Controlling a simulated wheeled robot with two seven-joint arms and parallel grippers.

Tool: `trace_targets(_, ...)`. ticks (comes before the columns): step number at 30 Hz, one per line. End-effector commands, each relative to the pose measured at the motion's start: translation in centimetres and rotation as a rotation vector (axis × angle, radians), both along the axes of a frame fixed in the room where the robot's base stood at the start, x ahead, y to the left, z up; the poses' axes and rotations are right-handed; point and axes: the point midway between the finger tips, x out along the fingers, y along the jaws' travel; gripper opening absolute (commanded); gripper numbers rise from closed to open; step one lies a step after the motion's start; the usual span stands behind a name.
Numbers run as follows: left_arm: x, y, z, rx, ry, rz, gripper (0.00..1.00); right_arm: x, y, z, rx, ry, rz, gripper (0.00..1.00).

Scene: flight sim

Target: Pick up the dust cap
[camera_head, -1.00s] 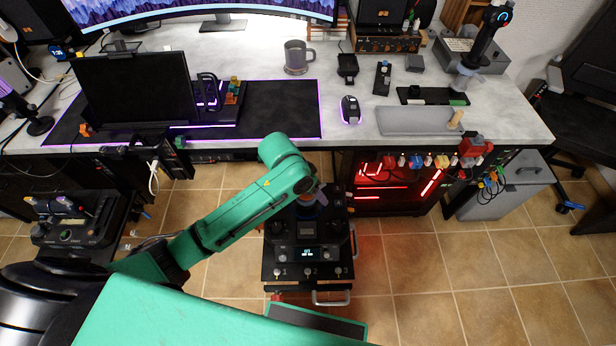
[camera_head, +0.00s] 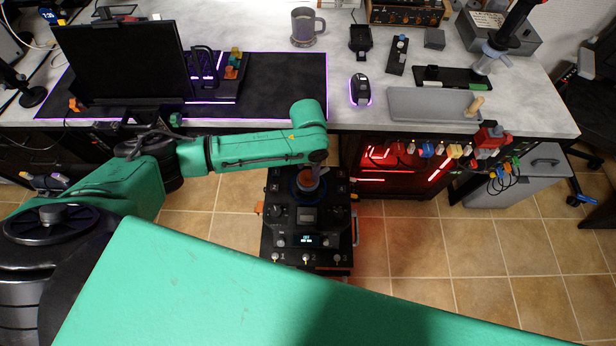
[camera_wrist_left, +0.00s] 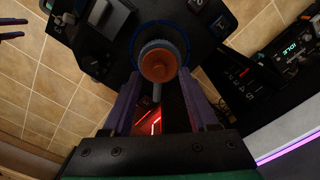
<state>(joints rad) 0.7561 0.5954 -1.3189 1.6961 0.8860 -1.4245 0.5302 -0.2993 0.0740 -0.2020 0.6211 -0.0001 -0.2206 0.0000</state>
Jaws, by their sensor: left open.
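A round orange-brown cap (camera_wrist_left: 158,65) sits on a blue-grey ribbed collar (camera_wrist_left: 160,48) inside a dark blue ring on a black control unit. I take it for the dust cap. In the left wrist view my left gripper (camera_wrist_left: 160,82) is open, its two purple fingers either side of and just short of the cap. Nothing is held. In the head view my left wrist hangs over the black control unit (camera_head: 308,240), and a small reddish-brown part shows below it. The fingers are mostly hidden there.
The desk (camera_head: 350,115) stands behind the control unit, with a mug (camera_head: 305,27), a mouse (camera_head: 360,88) and a grey tray (camera_head: 425,103). A red-lit computer case (camera_head: 395,170) is to the right. Tiled floor is free at right.

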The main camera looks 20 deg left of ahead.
Motion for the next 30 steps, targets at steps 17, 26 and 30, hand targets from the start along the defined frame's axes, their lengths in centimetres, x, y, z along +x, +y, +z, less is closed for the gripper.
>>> trace_targets(17,0.0,0.0,-2.2,-0.001,-0.001,0.000,0.00,0.0,-0.6,-0.1,-0.007,-0.001,0.000,0.50)
trace_targets(26,0.0,0.0,-1.8,-0.001,-0.002,0.000,0.00,0.0,-0.6,-0.1,-0.008,0.000,-0.001,0.50)
trace_targets(30,0.1,-0.1,-0.3,-0.002,-0.002,-0.001,0.00,-0.1,-0.6,0.2,-0.008,0.001,-0.001,0.50)
